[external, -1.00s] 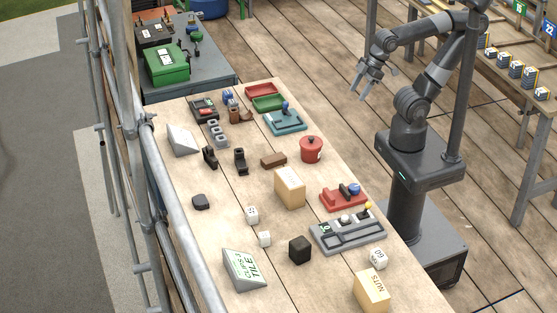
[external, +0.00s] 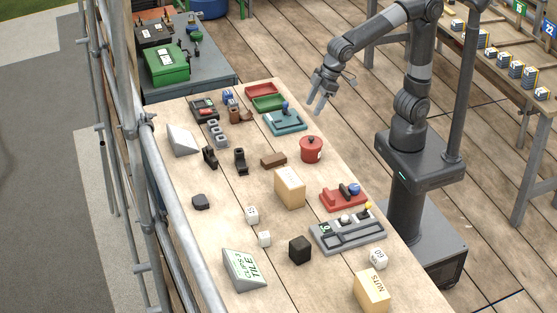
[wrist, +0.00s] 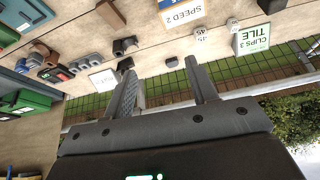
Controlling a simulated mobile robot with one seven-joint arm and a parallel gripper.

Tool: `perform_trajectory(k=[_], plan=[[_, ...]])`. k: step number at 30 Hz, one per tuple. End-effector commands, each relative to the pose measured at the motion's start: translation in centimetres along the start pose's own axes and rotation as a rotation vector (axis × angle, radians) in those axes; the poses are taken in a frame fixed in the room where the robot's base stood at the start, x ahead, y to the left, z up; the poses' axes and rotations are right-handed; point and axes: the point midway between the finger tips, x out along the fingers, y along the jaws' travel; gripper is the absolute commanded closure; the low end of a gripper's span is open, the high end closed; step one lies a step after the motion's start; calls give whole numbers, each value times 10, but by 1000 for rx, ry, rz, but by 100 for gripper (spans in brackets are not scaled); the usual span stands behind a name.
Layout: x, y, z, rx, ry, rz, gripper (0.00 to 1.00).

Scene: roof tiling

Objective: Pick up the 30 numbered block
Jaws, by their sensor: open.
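No block with a readable 30 shows. A small white cube (external: 264,239) lies on the workbench (external: 190,270) with no legible number; it also shows at the top of the wrist view (wrist: 232,24). A white block marked 45 (external: 252,214) lies just behind it, and also shows in the wrist view (wrist: 200,36). A white block marked 60 (external: 378,258) lies near the bench's right edge. My gripper (external: 318,103) is open and empty, in the air by the bench's far right side, well away from these blocks. Its open fingers (wrist: 160,75) show in the wrist view.
A CLIPS 3 TILE sign (external: 244,268) stands at the front left. Scaffold poles (external: 170,205) run along the left edge.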

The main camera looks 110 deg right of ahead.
Motion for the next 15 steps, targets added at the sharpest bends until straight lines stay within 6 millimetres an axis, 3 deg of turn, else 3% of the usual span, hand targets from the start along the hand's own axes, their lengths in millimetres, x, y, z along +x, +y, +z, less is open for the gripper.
perform_trajectory(k=[6, 15], plan=[[52, -50, -53, 8, -19, 8, 47], [136, -128, -101, 23, -33, 20, 47]])
